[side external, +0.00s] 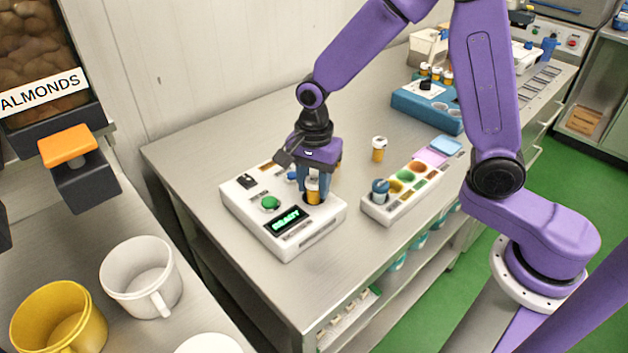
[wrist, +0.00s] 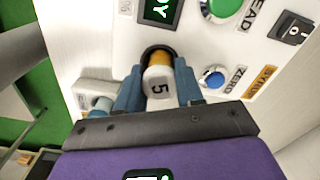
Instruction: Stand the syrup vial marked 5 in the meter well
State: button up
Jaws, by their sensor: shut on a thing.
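The syrup vial marked 5 (wrist: 157,86) has a white cap with a black 5 and an amber body. My gripper (wrist: 158,92) is shut on it, with one blue finger on each side. The vial's lower end is at the dark round meter well (wrist: 153,51) in the white meter. I cannot tell whether it rests on the well's bottom. In the side external view, my gripper (side external: 314,188) holds the vial (side external: 313,190) roughly upright over the right part of the meter (side external: 330,226). The meter's green display (side external: 287,221) reads READY.
The meter has a green button (side external: 270,202), a blue knob (wrist: 213,77) and a black switch (wrist: 294,29). Another white-capped vial (side external: 378,149) stands behind on the bench. A palette tray (side external: 412,188) lies to the right. Bare bench lies left of the meter.

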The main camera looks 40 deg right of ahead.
aim_at(314, 179)
jog(key=shift+f, duration=0.55)
jog(key=o, duration=0.8)
jog(key=shift+c, duration=0.2)
jog(key=shift+r, duration=0.1)
jog(key=shift+r, duration=5.4)
